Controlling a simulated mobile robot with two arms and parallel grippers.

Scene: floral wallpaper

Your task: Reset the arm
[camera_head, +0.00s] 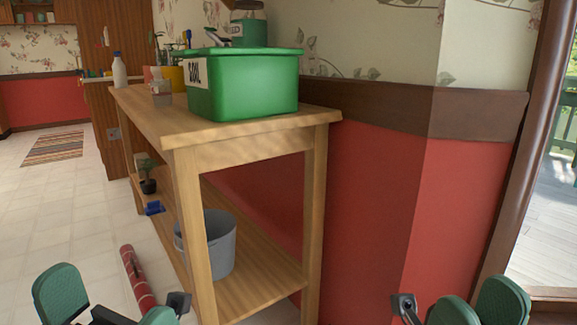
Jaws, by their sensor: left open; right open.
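My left gripper (108,300) is at the bottom left, with its two green finger pads apart and nothing between them. It is in front of the wooden bench's left leg, over the floor. My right gripper (478,308) is at the bottom right, in front of the red wall. Its green finger pads are apart and I see nothing held between them. The lower parts of both grippers are cut off by the bottom edge of the view.
A wooden bench (215,122) stands ahead, with a green soil bin (245,88) on top. A grey bucket (220,245) stands on its lower shelf. A red rolled item (137,278) is near my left gripper. Open floor (60,215) lies left; a doorway (550,220) is at right.

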